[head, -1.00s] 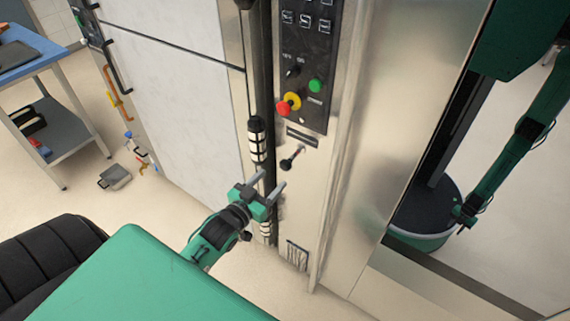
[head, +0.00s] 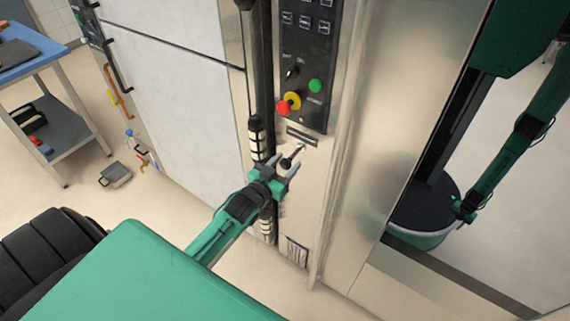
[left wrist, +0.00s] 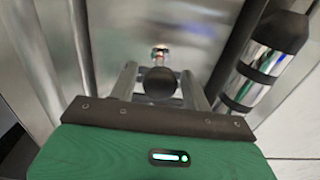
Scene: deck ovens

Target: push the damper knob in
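The damper knob (head: 287,163) is a dark ball on a short metal rod, which comes out of the steel front below the black control panel. In the left wrist view the knob (left wrist: 160,84) hides part of its rod. My left gripper (head: 285,161) is open, its fingers reaching toward the steel front on either side of the knob. The left wrist view shows the gripper (left wrist: 160,85) with the knob between its fingers and gaps on both sides. My right gripper does not show directly.
The control panel (head: 309,65) above carries a red stop button (head: 282,108) and a green button (head: 315,86). A dark vertical post with a ribbed cylinder (head: 257,135) stands just left of the knob. The polished steel at right seems to mirror my body.

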